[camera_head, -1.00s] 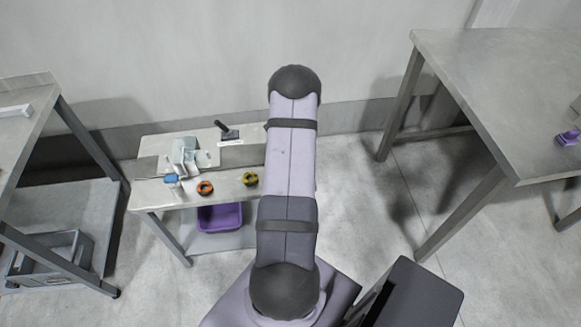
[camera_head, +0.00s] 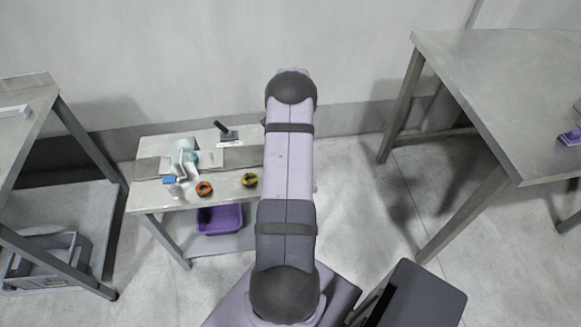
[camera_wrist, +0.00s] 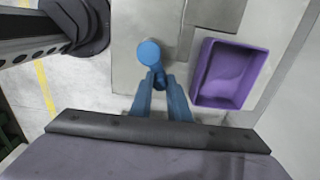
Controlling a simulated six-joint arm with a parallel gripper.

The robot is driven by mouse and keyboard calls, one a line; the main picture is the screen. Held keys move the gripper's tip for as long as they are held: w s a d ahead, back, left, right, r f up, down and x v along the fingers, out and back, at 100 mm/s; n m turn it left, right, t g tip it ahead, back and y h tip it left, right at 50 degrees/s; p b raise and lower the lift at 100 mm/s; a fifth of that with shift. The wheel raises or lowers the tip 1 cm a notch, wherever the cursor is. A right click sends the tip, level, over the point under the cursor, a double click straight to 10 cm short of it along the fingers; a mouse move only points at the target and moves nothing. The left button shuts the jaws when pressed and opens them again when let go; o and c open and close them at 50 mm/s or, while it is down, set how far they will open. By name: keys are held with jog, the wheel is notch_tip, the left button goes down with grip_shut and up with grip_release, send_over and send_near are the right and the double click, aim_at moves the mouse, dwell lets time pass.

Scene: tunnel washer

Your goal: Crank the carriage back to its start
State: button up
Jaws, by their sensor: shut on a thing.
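In the wrist view my gripper (camera_wrist: 161,82) has its two blue fingers closed around the stem of a blue crank handle, whose round knob (camera_wrist: 149,52) shows just beyond the fingertips. In the head view a small blue part (camera_head: 169,180), which looks like the same handle, sits at the front left of a low table. A pale, block-shaped mechanism (camera_head: 181,158) stands behind it, with a teal part (camera_head: 192,157) beside it. I cannot make out the gripper in the head view, and which part is the carriage is not clear.
The low table (camera_head: 228,187) also bears an orange ring (camera_head: 204,188), a yellow ring (camera_head: 249,180) and a dark upright piece (camera_head: 226,133). Taller tables stand left (camera_head: 22,110) and right (camera_head: 500,80).

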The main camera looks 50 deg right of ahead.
jog(key=shift+w, duration=0.2)
jog(key=shift+w+a+b, duration=0.25)
jog(key=shift+w+b, duration=0.2)
jog(key=shift+w, duration=0.75)
jog(key=shift+a, duration=0.1)
jog(key=shift+w+a, duration=0.85)
jog(key=shift+a, duration=0.15)
jog(key=shift+w+a+p, duration=0.1)
jog(key=shift+a+p, duration=0.4)
jog(key=shift+a, duration=0.8)
